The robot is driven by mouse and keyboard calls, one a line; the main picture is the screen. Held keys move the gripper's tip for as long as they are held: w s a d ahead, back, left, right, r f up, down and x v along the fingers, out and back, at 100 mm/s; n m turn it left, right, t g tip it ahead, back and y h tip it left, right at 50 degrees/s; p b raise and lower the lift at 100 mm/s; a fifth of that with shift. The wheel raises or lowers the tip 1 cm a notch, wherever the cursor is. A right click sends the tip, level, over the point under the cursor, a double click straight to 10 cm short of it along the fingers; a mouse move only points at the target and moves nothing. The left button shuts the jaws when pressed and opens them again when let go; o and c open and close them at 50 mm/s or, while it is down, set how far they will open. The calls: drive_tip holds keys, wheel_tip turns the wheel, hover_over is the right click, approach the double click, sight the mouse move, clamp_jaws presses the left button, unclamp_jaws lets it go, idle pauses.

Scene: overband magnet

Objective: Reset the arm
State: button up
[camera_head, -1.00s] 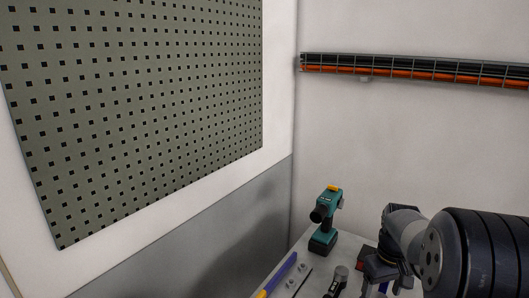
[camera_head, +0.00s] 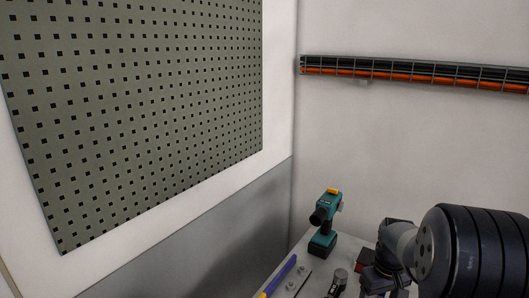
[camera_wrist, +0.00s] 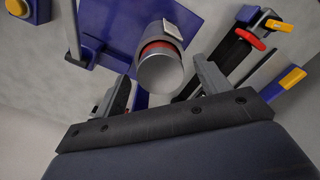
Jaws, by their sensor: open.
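My gripper (camera_wrist: 160,88) is open in the wrist view, with one finger on each side. A grey cylinder with a red ring (camera_wrist: 160,68) shows between and beyond the fingers, over a blue plate (camera_wrist: 110,20). I cannot tell whether the fingers touch it. In the head view my dark arm (camera_head: 470,250) comes in from the right edge, low over the table. My gripper's end is hard to make out there.
A teal drill (camera_head: 325,222) stands on the table (camera_head: 302,250) left of my arm. A blue and yellow tool (camera_head: 280,275) and small parts lie nearer. A pegboard (camera_head: 140,110) and a cable tray (camera_head: 420,72) are on the walls. Several tools (camera_wrist: 245,45) show at right in the wrist view.

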wheel_tip(320, 180, up, 5)
drive_tip(key=shift+s+f+p, duration=0.1)
drive_tip(key=shift+f+p, duration=0.05)
drive_tip(key=shift+p, duration=1.05)
drive_tip(key=shift+a, duration=0.15)
